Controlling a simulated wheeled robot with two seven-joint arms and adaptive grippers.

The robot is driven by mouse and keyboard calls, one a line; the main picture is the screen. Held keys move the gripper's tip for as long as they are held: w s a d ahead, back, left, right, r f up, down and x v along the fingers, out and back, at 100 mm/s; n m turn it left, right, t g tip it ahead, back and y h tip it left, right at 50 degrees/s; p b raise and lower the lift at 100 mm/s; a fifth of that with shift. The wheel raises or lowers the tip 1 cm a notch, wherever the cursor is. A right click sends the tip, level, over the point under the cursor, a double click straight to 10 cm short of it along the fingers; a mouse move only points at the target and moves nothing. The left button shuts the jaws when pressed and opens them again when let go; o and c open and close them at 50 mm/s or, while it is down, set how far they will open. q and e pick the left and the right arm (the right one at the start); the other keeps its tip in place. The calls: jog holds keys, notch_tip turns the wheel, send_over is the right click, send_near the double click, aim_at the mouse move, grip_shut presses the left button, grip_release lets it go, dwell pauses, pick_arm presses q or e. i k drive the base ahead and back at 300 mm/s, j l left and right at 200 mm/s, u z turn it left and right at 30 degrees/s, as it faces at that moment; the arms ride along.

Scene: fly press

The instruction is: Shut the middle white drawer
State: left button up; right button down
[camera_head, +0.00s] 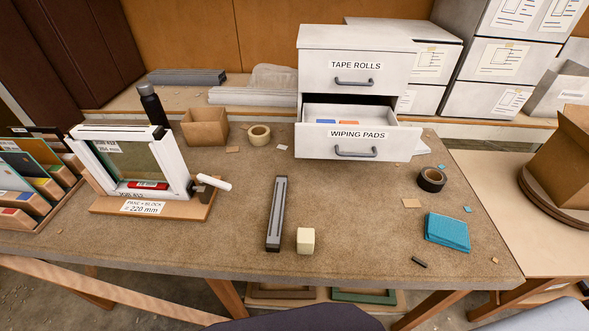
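A white drawer unit (357,38) stands at the back of the workbench, right of centre. Its top drawer (353,73), labelled TAPE ROLLS, is shut. The white drawer below it (315,142), labelled WIPING PADS, is pulled out towards me. It has a grey bar handle (355,153), and blue, orange and white items show inside. The open drawer hides what is below it in the unit, so I cannot tell whether another drawer is there. Neither of my grippers is in view.
Black tape (431,180) and a blue cloth (447,231) lie right of the open drawer. In front are a grey bar (277,213) and a cream block (305,240). A framed pane (132,165) stands left. The bench directly before the drawer is mostly clear.

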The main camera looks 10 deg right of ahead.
aim_at(378, 136)
jog(key=k+j, duration=0.75)
jog(key=j, duration=0.15)
